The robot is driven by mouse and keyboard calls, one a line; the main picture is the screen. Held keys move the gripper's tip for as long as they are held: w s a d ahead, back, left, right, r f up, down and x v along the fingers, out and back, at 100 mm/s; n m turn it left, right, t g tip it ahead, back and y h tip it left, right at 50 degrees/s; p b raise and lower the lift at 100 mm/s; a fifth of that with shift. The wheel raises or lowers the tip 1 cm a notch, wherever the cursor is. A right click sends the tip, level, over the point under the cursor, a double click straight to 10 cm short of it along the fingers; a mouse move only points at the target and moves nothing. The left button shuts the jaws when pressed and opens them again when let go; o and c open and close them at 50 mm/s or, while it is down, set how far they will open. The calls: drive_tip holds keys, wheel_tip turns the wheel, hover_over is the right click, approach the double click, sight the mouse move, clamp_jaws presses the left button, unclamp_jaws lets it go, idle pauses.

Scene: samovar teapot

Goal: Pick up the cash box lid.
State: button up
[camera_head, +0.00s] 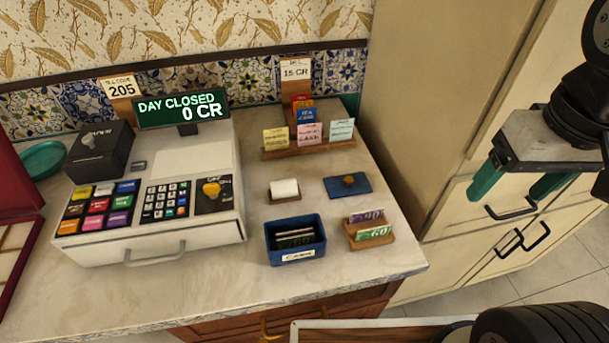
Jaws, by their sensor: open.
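My gripper (515,190) has green fingertips spread apart. It is open and empty, off to the right of the counter in front of the cream cabinet, well apart from the lid.
A cash register (150,190) fills the counter's left. A wooden note holder (370,231) stands just below the lid, and a card rack (308,145) stands above it. A white block (284,188) is at its left. Bare counter (390,190) lies to its right, beside the cabinet (455,90).

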drive_tip(key=o, duration=0.4)
drive_tip(key=shift+n+g, duration=0.3)
drive_tip(key=shift+n, duration=0.3)
drive_tip(key=w+a+f, duration=0.1)
drive_tip(key=w+a, duration=0.1)
drive_tip(key=w, duration=0.2)
drive_tip(key=w+a+f, duration=0.1)
drive_tip(key=w+a, duration=0.1)
drive_tip(key=w, duration=0.1)
drive_tip(key=w+a+f, duration=0.1)
drive_tip(key=w, duration=0.3)
drive_tip(key=shift+w+a, duration=0.3)
drive_tip(key=shift+a, duration=0.1)
drive_tip(key=n, duration=0.1)
hover_over(348, 177)
drive_tip(key=shift+g, duration=0.3)
wheel_tip(348, 177, down, 10)
drive_tip(key=shift+w+d+f, duration=0.1)
drive_tip(key=shift+f, duration=4.2)
